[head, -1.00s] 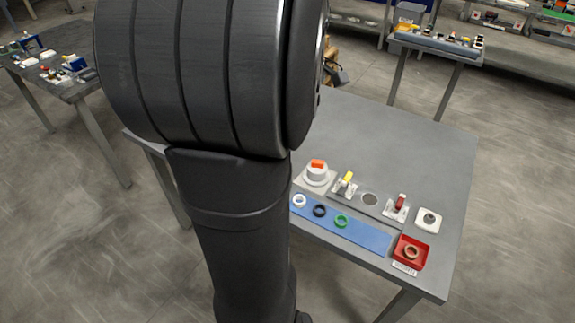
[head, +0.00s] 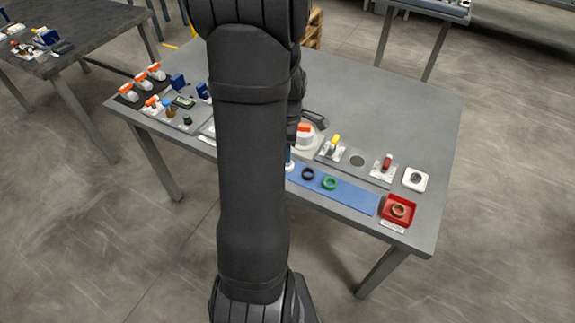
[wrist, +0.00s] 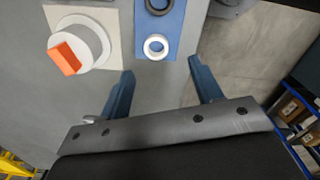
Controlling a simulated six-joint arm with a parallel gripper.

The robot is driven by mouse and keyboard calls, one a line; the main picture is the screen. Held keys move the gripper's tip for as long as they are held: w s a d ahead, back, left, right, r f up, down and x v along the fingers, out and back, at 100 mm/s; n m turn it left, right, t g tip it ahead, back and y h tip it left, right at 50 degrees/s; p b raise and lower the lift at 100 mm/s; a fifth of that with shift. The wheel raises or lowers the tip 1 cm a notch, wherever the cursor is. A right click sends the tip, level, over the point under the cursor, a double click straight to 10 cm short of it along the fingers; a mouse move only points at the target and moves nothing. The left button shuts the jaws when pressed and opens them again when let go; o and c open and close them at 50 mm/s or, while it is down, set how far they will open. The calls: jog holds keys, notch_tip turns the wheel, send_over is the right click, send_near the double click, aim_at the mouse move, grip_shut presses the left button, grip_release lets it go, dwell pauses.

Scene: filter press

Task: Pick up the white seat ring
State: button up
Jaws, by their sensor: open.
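The white seat ring (wrist: 156,45) lies flat on the blue mat (wrist: 174,72) in the wrist view. A sliver of the ring (head: 290,166) shows in the head view beside my arm, mostly hidden. My gripper (wrist: 160,65) is open and empty. Its two blue fingers are spread wider than the ring, with the ring just beyond the fingertips and roughly centred between them. In the head view only a bit of a blue finger (head: 289,153) shows, above the ring.
A black ring (head: 307,174) and a green ring (head: 329,183) lie on the same mat. A white round part with an orange handle (wrist: 78,49) stands left of the ring in the wrist view. A red tray (head: 385,213) holds a brown ring at the table's right.

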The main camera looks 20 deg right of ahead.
notch_tip(320, 180, down, 3)
jog(key=shift+w+a+f, duration=0.1)
jog(key=shift+w+f, duration=0.15)
jog(key=shift+f, duration=1.1)
jog(key=shift+w+f, duration=0.2)
jog(key=shift+f, duration=1.1)
jog(key=c, duration=1.1)
